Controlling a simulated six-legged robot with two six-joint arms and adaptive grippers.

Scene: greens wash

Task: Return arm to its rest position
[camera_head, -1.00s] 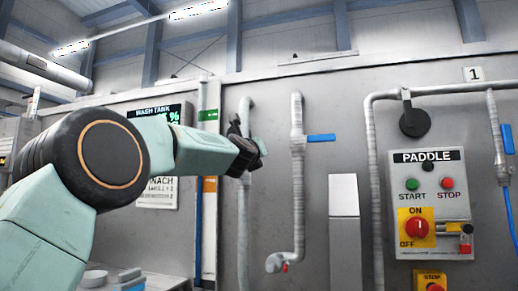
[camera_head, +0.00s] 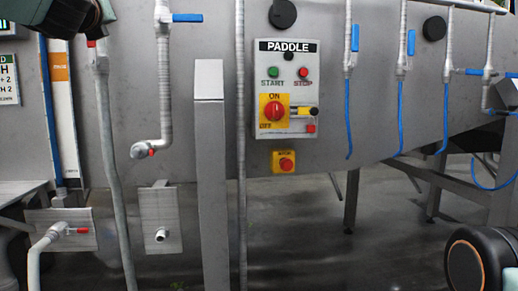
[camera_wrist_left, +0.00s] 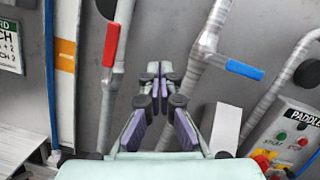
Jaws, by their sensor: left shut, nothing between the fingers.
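My left gripper (camera_wrist_left: 160,72) is shut and empty in the left wrist view, its two fingers together in front of the grey tank wall. In the head view only a dark and pale green part of my left arm (camera_head: 75,17) shows at the top left corner, in front of the wall. A dark round joint of mine (camera_head: 476,262) shows at the bottom right. My right gripper is not in view.
The PADDLE panel (camera_head: 285,95) with a red rotary switch (camera_head: 274,110) is on the tank wall. A blue-handled valve pipe (camera_head: 164,75) hangs left of it, and a grey post (camera_head: 210,170) stands between. A yellow stop box (camera_head: 284,162) sits below. Floor shows under the tank.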

